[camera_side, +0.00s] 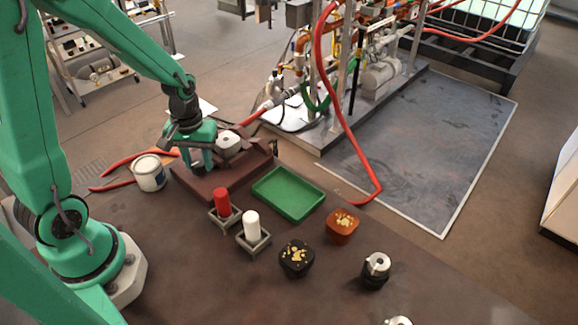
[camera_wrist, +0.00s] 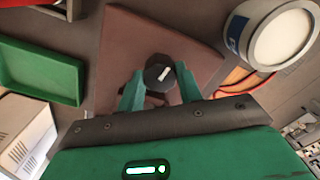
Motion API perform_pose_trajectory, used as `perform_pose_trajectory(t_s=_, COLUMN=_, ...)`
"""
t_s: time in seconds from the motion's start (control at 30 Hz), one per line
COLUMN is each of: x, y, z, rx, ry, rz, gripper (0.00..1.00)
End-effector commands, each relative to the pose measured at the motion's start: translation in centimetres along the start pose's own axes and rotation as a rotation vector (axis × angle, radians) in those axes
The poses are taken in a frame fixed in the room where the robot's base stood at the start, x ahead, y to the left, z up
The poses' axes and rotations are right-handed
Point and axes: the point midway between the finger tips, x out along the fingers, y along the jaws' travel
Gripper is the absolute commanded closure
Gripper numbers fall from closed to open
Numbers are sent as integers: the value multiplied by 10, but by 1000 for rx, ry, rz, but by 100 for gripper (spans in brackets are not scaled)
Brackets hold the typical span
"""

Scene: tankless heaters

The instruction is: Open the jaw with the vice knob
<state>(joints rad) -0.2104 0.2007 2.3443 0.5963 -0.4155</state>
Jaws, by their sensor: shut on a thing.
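The vice knob (camera_wrist: 161,71) is a dark round knob with a white mark on its face, in the middle of the wrist view. My gripper (camera_wrist: 160,80) has one teal finger on each side of it and is shut on it. In the side view my gripper (camera_side: 203,162) points down over the reddish-brown plate (camera_side: 252,163), which also shows in the wrist view (camera_wrist: 112,45). The knob cannot be made out in the side view, where my gripper covers that spot. The vice jaw is mostly hidden, and its opening cannot be told.
A green tray (camera_side: 288,194) lies right of the plate, and a white can (camera_side: 149,173) stands to its left. Red (camera_side: 222,203) and white (camera_side: 251,225) cylinders stand in holders in front. Black (camera_side: 297,258) and orange (camera_side: 342,226) pots stand to the right.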

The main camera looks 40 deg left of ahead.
Motion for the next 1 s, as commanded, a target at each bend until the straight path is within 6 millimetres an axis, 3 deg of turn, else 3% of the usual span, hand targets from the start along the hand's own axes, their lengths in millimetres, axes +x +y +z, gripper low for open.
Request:
perform_pose_trajectory(t_s=0.27, x=-1, y=0, z=0, rx=1, ry=-2, rz=-1, gripper=88)
perform_pose_trajectory(t_s=0.3, x=-1, y=0, z=0, rx=1, ry=-2, rz=-1, gripper=57)
perform_pose_trajectory(t_s=0.4, x=-1, y=0, z=0, rx=2, ry=-1, rz=-1, gripper=43)
perform_pose_trajectory(t_s=0.77, x=-2, y=0, z=0, rx=2, ry=0, rz=0, gripper=43)
perform_pose_trajectory(t_s=1.0, x=-15, y=0, z=-1, rx=2, ry=3, rz=1, gripper=43)
